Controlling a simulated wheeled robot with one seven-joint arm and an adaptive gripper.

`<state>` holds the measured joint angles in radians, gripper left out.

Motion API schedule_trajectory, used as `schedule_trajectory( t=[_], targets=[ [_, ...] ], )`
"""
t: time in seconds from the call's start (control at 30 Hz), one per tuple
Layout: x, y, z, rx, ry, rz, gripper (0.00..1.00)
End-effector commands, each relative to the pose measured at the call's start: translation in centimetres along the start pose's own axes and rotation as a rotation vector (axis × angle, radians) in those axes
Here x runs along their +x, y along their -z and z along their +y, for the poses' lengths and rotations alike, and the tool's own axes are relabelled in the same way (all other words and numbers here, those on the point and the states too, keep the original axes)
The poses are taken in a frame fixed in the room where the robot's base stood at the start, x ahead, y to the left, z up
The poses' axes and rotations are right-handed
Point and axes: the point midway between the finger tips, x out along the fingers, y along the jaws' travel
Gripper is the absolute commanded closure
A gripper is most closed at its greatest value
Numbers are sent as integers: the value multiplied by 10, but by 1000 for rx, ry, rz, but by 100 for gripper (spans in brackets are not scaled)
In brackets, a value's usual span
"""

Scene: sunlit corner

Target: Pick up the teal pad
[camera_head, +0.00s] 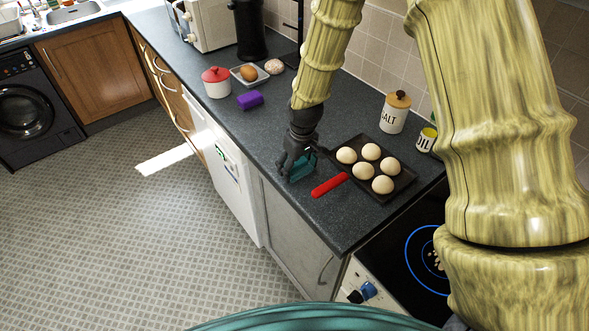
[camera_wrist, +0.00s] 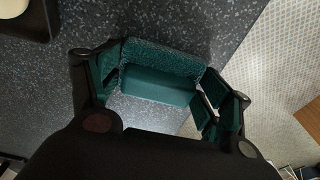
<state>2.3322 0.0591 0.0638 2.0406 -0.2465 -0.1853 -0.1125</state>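A teal pad (camera_wrist: 160,87), a block with a speckled lighter face, lies between the fingers of my gripper in the wrist view. In the head view it is a small teal patch (camera_head: 301,168) on the dark worktop near its front edge, mostly hidden by the fingers. My gripper (camera_head: 292,170) points down around it. In the wrist view the fingers of my gripper (camera_wrist: 164,88) are spread to about the pad's width, one on each side, near its ends. I cannot tell whether they press on it.
A red-handled object (camera_head: 330,185) lies just right of my gripper, beside a dark tray (camera_head: 399,190) of several pale round buns. A purple block (camera_head: 250,100), a red-lidded pot (camera_head: 216,85) and a salt jar (camera_head: 394,115) stand farther back. The hob (camera_head: 415,275) is at right.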

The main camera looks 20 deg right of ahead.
Motion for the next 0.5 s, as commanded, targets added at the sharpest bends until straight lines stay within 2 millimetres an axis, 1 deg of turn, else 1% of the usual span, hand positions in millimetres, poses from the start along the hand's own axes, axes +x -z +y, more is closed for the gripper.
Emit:
schedule_trajectory(
  t=[0.03, 0.07, 0.1, 0.37, 0.5],
  targets=[
    [0, 0, 0, 0, 0, 0, 40],
    [0, 0, 0, 0, 0, 0, 46],
    [0, 0, 0, 0, 0, 0, 48],
    [0, 0, 0, 0, 0, 0, 48],
    [-4, 1, 0, 0, 0, 0, 48]
  ],
)
